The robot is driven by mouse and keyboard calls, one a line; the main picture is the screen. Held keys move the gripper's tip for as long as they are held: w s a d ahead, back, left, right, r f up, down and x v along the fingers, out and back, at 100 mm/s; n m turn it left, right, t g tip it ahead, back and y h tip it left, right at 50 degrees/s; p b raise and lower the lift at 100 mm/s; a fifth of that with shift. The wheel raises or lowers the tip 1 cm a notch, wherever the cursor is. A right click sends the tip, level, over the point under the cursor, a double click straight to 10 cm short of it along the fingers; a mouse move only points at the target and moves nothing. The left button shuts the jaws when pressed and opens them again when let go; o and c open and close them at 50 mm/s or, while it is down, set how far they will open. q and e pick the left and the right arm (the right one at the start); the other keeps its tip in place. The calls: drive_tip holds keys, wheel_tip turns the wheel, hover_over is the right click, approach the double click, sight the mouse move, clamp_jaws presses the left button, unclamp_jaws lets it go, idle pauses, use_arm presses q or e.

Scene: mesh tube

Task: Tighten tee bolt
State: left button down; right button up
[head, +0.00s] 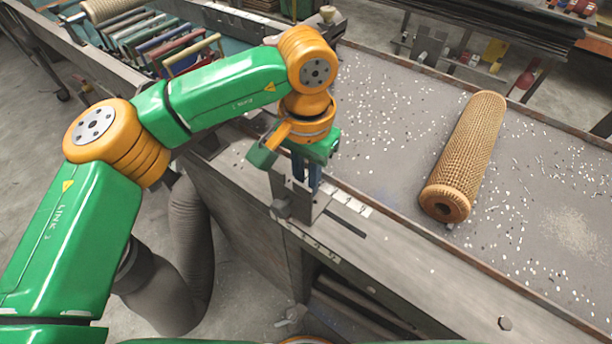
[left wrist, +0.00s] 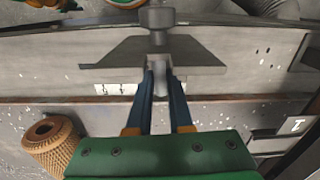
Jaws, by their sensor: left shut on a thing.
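A grey metal bracket (head: 301,200) stands on the near edge of the bench. It also shows in the left wrist view (left wrist: 110,55). A grey bolt with a blocky head (head: 281,208) sticks out of its near side; its head shows at the top of the left wrist view (left wrist: 157,17). My left gripper (head: 306,184) points down at the bracket. Its blue fingers (left wrist: 160,76) are shut on a grey metal part at the bracket's middle. I cannot tell whether that part belongs to the bolt or the bracket. My right gripper is out of view.
A tan mesh tube (head: 465,160) lies on the bench at the right, apart from my arm. The bench top (head: 380,130) is strewn with small light chips. A rack of coloured-handled tools (head: 165,45) stands at the back left. A loose nut (head: 505,323) lies near the front edge.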

use_arm(q)
drive_tip(key=c, duration=1.1)
unclamp_jaws()
wheel_tip(320, 180, up, 7)
drive_tip(key=shift+r, duration=0.1)
